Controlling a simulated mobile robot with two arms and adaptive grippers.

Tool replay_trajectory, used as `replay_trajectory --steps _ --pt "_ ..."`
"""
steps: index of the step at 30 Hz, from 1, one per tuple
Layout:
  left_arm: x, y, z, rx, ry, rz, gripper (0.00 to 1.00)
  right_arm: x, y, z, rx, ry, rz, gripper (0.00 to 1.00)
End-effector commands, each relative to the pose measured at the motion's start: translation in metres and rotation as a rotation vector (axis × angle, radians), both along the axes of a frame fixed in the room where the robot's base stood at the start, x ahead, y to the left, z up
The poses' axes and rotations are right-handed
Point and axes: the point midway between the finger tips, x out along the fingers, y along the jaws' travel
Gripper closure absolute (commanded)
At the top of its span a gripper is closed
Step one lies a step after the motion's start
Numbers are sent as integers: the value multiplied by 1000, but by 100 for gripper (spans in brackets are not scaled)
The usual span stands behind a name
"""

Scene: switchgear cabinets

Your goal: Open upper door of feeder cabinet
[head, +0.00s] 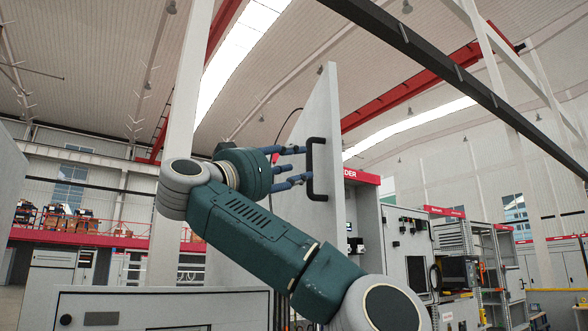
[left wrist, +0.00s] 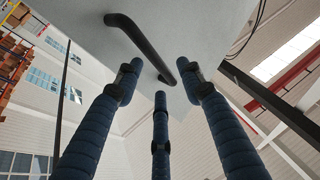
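The upper door (head: 326,115) of the feeder cabinet is a tall pale panel standing swung out at an angle, left of the cabinet front with the red header (head: 361,177). A black bar handle (head: 312,170) is fixed near its free edge. My left gripper (head: 303,165) has blue fingers spread apart, with tips close beside the handle. In the left wrist view the fingers (left wrist: 161,84) are open below the door face (left wrist: 190,25), and the handle (left wrist: 140,42) runs between and beyond the tips. Contact cannot be told. My right gripper is out of view.
A grey panel with a round knob (head: 66,319) is at the lower left. More cabinets (head: 407,245) and an equipment rack (head: 490,262) stand to the right. A dark overhead beam (head: 450,70) crosses the upper right.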

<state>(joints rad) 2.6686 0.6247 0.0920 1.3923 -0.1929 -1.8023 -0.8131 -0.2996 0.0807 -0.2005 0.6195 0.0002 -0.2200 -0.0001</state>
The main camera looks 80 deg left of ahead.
Motion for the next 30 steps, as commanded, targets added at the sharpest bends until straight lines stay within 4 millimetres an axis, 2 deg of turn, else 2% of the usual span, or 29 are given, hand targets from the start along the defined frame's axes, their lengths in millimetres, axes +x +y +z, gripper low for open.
replay_trajectory --steps 3,10,30 --pt "-19 -17 -9 3 -4 3 61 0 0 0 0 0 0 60" --pt "-41 -39 -22 3 -3 1 61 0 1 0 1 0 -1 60" --pt "-46 -44 -25 1 -1 0 61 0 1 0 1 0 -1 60"
